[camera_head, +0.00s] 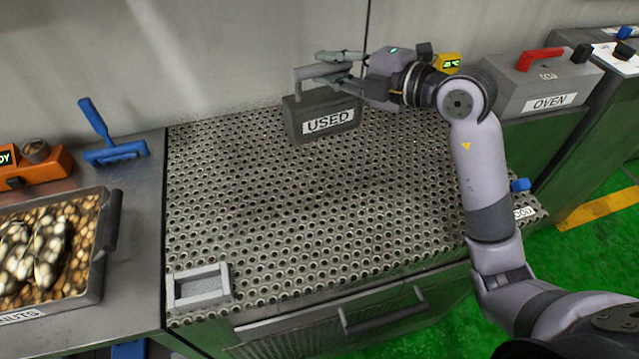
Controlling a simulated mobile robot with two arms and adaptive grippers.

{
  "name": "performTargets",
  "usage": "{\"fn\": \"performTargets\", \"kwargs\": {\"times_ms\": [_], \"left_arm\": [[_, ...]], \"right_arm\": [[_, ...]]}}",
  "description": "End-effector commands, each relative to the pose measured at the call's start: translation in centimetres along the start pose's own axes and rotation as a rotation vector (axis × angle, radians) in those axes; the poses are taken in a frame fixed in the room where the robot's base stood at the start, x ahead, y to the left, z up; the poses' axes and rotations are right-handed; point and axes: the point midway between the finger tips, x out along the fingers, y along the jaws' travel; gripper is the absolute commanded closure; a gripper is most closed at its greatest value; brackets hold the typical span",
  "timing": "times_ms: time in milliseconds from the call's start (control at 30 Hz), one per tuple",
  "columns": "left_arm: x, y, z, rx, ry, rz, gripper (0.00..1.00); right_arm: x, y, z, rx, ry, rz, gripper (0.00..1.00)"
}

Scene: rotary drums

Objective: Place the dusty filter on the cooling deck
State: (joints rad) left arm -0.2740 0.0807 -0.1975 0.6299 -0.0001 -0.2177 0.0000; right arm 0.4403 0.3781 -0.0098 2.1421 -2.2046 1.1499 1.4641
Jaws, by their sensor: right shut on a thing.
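The dusty filter (296,123) is a dark grey box with a white "USED" label and a handle on top. My right gripper (335,68) is shut on its handle. The filter is over the back of the cooling deck (260,210), a perforated metal surface. I cannot tell whether its base touches the deck or hangs just above it. My left gripper is not in view.
A light grey square frame (200,287) lies at the deck's front left corner. A tray of nuts (105,235) and a blue scraper (115,150) are on the left counter. An oven (545,85) stands at right. The deck's middle is clear.

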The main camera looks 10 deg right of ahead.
Motion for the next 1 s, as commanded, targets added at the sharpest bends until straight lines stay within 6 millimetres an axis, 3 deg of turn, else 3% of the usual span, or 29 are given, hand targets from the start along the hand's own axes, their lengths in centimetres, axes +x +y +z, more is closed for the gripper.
{"fn": "performTargets", "kwargs": {"times_ms": [33,200,367,733,900,1000], "left_arm": [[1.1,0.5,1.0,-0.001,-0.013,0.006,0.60],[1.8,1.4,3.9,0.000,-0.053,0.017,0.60],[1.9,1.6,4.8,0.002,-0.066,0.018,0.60],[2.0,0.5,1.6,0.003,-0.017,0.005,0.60],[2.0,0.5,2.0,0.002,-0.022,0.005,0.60],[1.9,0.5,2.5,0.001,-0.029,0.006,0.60]], "right_arm": [[0.3,1.2,0.4,-0.008,-0.036,0.009,1.00],[0.7,4.1,1.1,0.016,-0.112,0.011,1.00],[0.9,4.2,1.4,0.030,-0.134,0.007,1.00],[2.5,-5.0,2.2,0.034,-0.135,0.000,1.00],[3.2,-8.7,2.5,0.031,-0.134,0.003,1.00],[3.4,-9.9,2.6,0.030,-0.134,0.006,1.00]]}}
